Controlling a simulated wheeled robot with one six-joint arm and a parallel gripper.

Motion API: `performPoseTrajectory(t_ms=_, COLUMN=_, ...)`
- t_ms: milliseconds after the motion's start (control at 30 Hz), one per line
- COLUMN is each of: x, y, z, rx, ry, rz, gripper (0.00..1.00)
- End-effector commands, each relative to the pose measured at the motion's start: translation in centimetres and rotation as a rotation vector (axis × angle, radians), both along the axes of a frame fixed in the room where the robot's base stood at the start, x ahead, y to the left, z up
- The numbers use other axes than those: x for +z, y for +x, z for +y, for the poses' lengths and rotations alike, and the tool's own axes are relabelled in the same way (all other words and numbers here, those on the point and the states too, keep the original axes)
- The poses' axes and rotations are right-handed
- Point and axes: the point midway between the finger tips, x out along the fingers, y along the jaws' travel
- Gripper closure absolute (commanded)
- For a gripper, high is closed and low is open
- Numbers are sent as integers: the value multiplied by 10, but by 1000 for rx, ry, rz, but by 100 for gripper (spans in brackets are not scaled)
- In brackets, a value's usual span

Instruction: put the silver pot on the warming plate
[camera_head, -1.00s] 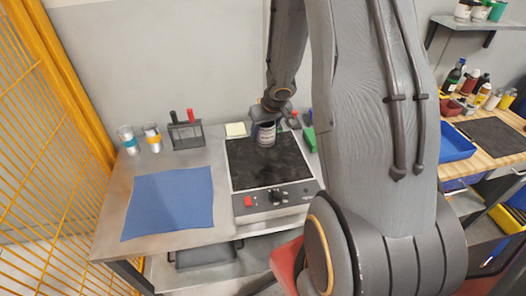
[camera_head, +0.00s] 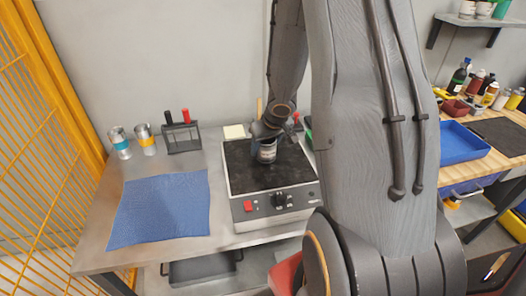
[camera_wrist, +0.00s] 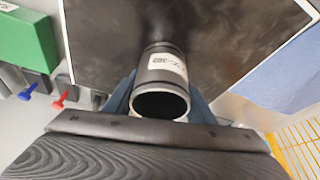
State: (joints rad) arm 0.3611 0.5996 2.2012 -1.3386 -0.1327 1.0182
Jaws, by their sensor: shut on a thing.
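The silver pot (camera_head: 267,154), a small grey metal cylinder with a white label, is in my gripper (camera_head: 265,145). It appears over the dark top of the warming plate (camera_head: 245,178), towards the back. In the wrist view the pot (camera_wrist: 160,62) sits between the two bluish fingers of my gripper (camera_wrist: 160,98), its open mouth facing the camera. The dark plate surface (camera_wrist: 230,30) fills the view behind it. The gripper is shut on the pot. I cannot tell whether the pot's base touches the plate.
A blue mat (camera_head: 160,210) lies left of the plate. A green block (camera_wrist: 25,42) is beside the plate. A yellow mesh fence (camera_head: 45,170) borders the left.

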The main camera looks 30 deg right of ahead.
Motion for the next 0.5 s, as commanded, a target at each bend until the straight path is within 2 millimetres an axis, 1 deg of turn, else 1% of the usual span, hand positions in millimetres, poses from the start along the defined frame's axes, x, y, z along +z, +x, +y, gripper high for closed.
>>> performPoseTrajectory(t_ms=267, x=0, y=0, z=0, rx=0, ry=0, rz=-1, gripper=75)
performPoseTrajectory(t_ms=400, x=-4, y=0, z=0, rx=1, ry=0, rz=-1, gripper=75)
performPoseTrajectory(t_ms=433, x=-3, y=0, z=0, rx=1, ry=0, rz=0, gripper=45)
performPoseTrajectory(t_ms=500, x=-3, y=0, z=0, rx=1, ry=0, rz=0, gripper=33)
